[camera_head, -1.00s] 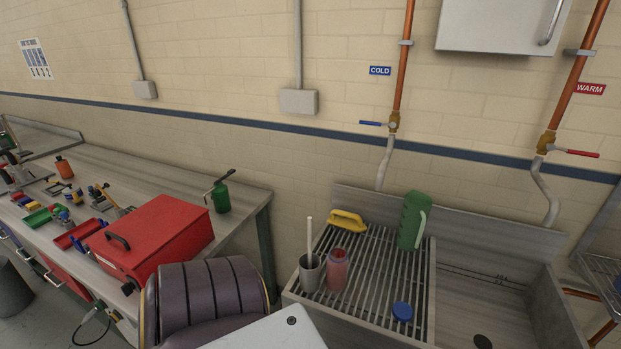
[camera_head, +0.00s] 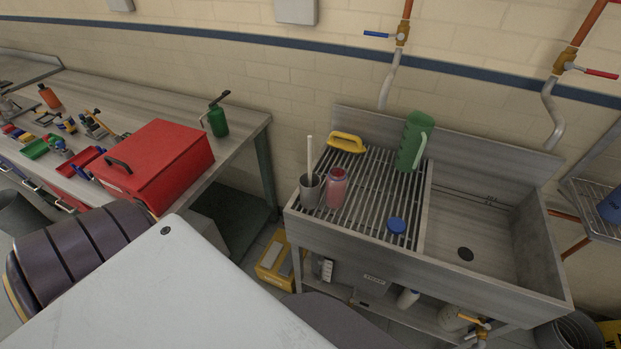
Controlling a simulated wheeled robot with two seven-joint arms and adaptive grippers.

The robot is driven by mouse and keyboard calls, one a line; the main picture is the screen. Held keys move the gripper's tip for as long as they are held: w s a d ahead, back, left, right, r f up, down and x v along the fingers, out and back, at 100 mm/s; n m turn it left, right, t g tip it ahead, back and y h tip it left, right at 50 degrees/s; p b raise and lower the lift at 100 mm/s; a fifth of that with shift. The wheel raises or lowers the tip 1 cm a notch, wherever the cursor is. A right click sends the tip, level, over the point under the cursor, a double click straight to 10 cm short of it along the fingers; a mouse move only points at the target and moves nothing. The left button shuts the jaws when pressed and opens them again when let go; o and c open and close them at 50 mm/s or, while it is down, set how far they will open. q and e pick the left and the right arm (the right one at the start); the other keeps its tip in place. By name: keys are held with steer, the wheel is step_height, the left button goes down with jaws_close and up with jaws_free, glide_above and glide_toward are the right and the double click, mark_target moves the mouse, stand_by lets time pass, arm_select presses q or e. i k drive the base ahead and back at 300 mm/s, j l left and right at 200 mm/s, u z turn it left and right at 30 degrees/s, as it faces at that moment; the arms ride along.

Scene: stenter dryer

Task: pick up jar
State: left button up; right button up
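A pinkish-red, see-through jar (camera_head: 337,189) stands upright and open on the slatted drainboard of the metal sink unit (camera_head: 480,281). A blue round lid (camera_head: 397,226) lies on the slats to the right of the jar and nearer to me. A grey cup (camera_head: 310,191) with a pale stick in it stands close on the jar's left. Neither of my grippers is in view. The pale panel and the dark, ribbed arm part at the lower left look like parts of my own body.
A yellow-handled brush (camera_head: 346,143) and a green jug (camera_head: 414,142) stand behind the jar on the drainboard. The sink basin (camera_head: 476,215) at right is empty. A workbench at left holds a red toolbox (camera_head: 152,165), a green oil can (camera_head: 218,120) and small tools.

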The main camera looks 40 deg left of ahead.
mark_target(336, 177)
steer(key=u, duration=0.95)
steer(key=k+l+u, duration=0.1)
